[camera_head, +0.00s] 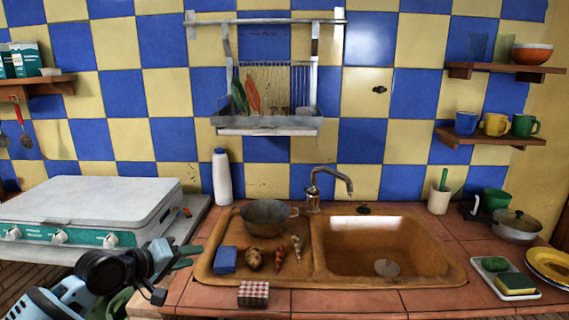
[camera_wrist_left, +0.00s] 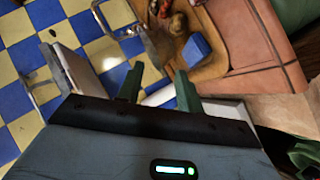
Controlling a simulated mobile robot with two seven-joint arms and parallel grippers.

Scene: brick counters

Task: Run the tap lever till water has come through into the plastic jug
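The metal tap (camera_head: 318,190) stands behind the brown sink (camera_head: 440,262), with its curved spout reaching right over the basin. I cannot clearly make out its lever. No water shows at the spout. I see nothing I can surely call the plastic jug; a tall white bottle with a dark cap (camera_head: 222,178) stands left of the tap. My left gripper (camera_head: 186,256) is at the lower left, between the stove and the sink's drainer. Its green fingers are apart and empty in the left wrist view (camera_wrist_left: 158,88). My right gripper is out of view.
A pot (camera_head: 265,217), a blue sponge (camera_head: 225,260) and vegetables (camera_head: 277,257) occupy the drainer. A checkered box (camera_head: 253,293) lies in front. The white stove (camera_head: 90,205) is left. A lidded pan (camera_head: 515,226) and sponge tray (camera_head: 490,272) are right. The basin looks empty.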

